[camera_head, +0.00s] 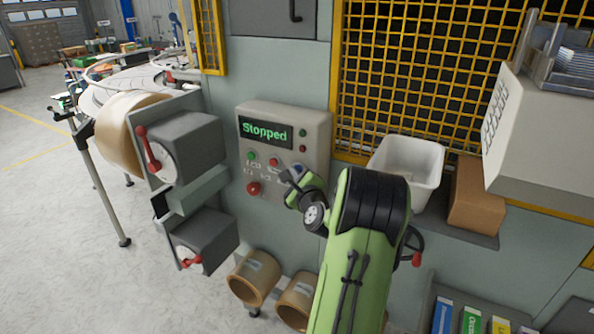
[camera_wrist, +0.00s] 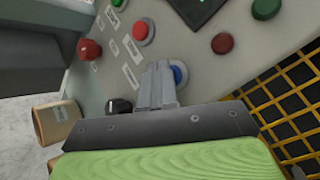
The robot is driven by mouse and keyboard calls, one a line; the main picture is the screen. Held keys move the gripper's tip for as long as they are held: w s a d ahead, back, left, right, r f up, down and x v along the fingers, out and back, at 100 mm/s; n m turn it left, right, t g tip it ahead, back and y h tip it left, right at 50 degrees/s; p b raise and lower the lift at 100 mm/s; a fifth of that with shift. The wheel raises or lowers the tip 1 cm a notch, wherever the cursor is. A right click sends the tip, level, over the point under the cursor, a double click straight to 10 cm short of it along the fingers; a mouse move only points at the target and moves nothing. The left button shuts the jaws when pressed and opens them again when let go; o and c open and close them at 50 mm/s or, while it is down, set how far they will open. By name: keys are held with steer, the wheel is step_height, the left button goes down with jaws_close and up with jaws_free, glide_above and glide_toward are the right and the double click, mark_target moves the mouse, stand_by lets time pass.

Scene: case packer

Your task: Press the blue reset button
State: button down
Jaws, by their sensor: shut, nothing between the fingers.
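The blue reset button (camera_wrist: 179,74) sits on the grey control panel (camera_wrist: 205,70) in the wrist view, with a pale ring around it. My gripper (camera_wrist: 160,72) is shut and empty, its fingertips over the panel beside the button and hiding part of it. I cannot tell whether the tips touch the button. The panel's screen (camera_head: 265,132) reads "Stopped" in green.
Close by on the panel are a red button (camera_wrist: 141,30), a red mushroom button (camera_wrist: 89,49) and a black knob (camera_wrist: 119,107). Grey boxes with red handles (camera_head: 185,145) stand left of the panel. A white bin (camera_head: 408,165) and yellow mesh (camera_head: 420,80) are to the right.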

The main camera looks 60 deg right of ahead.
stand_by(0.5)
steer(key=shift+s+a, duration=0.1)
steer(key=shift+a, duration=0.65)
steer(key=shift+s+a+b, duration=0.2)
steer(key=shift+a+b, duration=0.55)
steer(key=shift+a, duration=1.75)
